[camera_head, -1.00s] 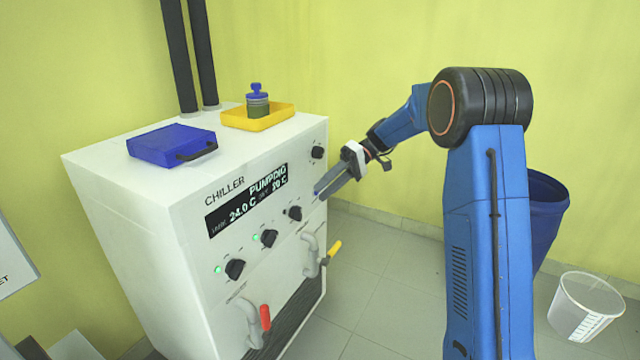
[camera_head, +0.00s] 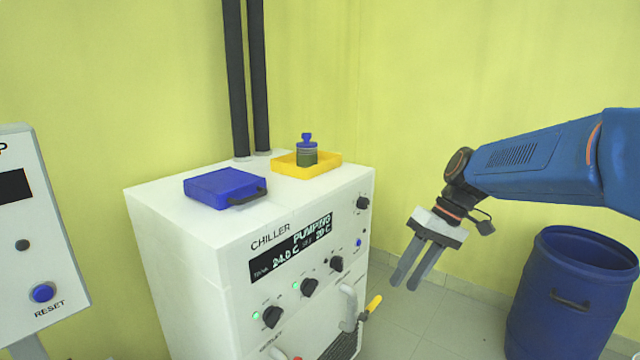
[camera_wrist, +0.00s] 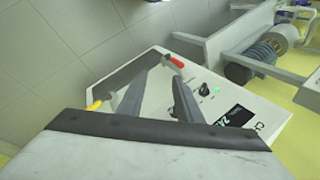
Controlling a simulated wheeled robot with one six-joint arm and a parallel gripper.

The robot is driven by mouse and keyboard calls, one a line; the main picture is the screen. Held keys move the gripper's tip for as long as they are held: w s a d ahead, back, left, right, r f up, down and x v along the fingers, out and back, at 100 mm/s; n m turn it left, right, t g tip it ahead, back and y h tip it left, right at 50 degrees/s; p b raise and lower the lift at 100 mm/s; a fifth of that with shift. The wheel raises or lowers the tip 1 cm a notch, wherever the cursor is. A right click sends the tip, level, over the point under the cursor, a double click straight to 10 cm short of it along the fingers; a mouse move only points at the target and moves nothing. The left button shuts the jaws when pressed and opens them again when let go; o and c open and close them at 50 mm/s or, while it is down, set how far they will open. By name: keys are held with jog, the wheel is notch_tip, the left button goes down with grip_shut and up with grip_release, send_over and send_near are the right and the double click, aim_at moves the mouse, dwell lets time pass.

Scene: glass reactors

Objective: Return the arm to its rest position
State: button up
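My gripper (camera_head: 405,275) hangs in the air to the right of the white chiller (camera_head: 190,270), its fingers pointing down and slightly left. The two fingers are apart with nothing between them. The blue arm comes in from the right edge of the head view. In the wrist view my gripper (camera_wrist: 155,85) shows its two fingers spread in front of the chiller (camera_wrist: 225,85). The chiller's display reads PUMPING, 24.0 C and 20 C. Its dials and yellow-handled valve (camera_head: 374,303) are clear of the fingers.
A blue case (camera_head: 215,188) and a yellow tray (camera_head: 325,168) holding a blue-capped jar (camera_head: 307,155) sit on the chiller. A blue barrel (camera_head: 560,310) stands below the arm. A panel with a RESET button (camera_head: 43,292) is at left.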

jog(key=s+d+f+m+t+h, duration=0.2)
jog(key=s+d, duration=0.3)
jog(key=s, duration=0.4)
jog(key=s+d+f+m+t+h, duration=0.1)
jog(key=s+d+f+t+h, duration=0.2)
jog(key=s, duration=0.7)
jog(key=shift+s+d+f+m+t, duration=0.25)
jog(key=shift+d+m+t, duration=0.25)
jog(key=shift+d, duration=0.4)
